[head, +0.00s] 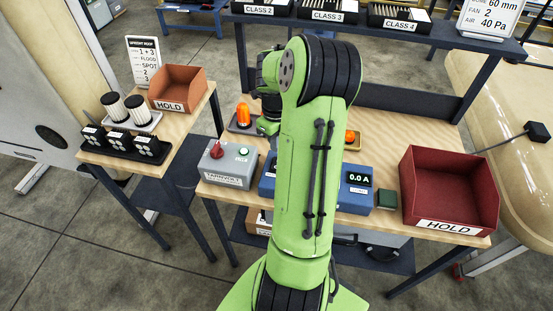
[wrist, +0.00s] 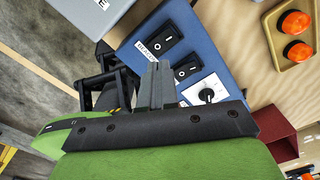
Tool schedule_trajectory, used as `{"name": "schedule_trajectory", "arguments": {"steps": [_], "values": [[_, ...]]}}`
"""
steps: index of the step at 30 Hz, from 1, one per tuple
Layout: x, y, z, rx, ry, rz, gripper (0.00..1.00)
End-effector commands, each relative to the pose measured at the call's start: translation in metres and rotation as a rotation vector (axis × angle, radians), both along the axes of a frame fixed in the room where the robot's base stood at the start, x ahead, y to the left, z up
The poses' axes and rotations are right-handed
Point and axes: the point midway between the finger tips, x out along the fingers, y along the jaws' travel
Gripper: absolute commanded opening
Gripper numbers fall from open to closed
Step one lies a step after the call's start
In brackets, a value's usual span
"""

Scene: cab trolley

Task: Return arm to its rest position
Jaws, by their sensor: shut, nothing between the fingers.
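My gripper (wrist: 157,85) shows in the wrist view with its fingers together and nothing between them. It is over or close to the blue power unit (wrist: 203,58), whose black rocker switches (wrist: 160,39) and white-plated knob (wrist: 207,95) are visible. I cannot tell the exact gap. In the head view my green arm stands bent over the workbench (head: 400,135), and its links hide my fingers and the middle of the blue unit (head: 357,190). The unit's display reads 0.0 A.
A red HOLD bin (head: 450,190) stands right of the unit, a grey box with a red knob (head: 228,163) left. A tan tray with orange domes (wrist: 297,22) is nearby. A side table with an orange-brown HOLD bin (head: 178,88) is at left. A shelf of trays (head: 327,12) spans the back.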

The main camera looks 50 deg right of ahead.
Motion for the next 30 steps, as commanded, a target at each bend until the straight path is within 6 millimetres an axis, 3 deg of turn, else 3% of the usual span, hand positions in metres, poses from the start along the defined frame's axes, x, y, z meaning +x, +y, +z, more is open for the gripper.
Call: {"name": "schedule_trajectory", "arguments": {"steps": [13,16,19,23,27,30], "values": [[0.0,0.0,-0.002,0.0,0.0,0.0,0.0],[0.006,0.01,0.009,-0.022,0.002,0.1,0.0],[0.02,0.049,0.045,-0.096,0.01,0.467,0.0],[0.023,0.127,0.1,-0.218,0.036,1.157,0.0],[-0.002,0.206,0.141,-0.36,0.054,1.88,0.0],[-0.033,0.253,0.156,-0.488,0.055,2.381,0.0]]}}
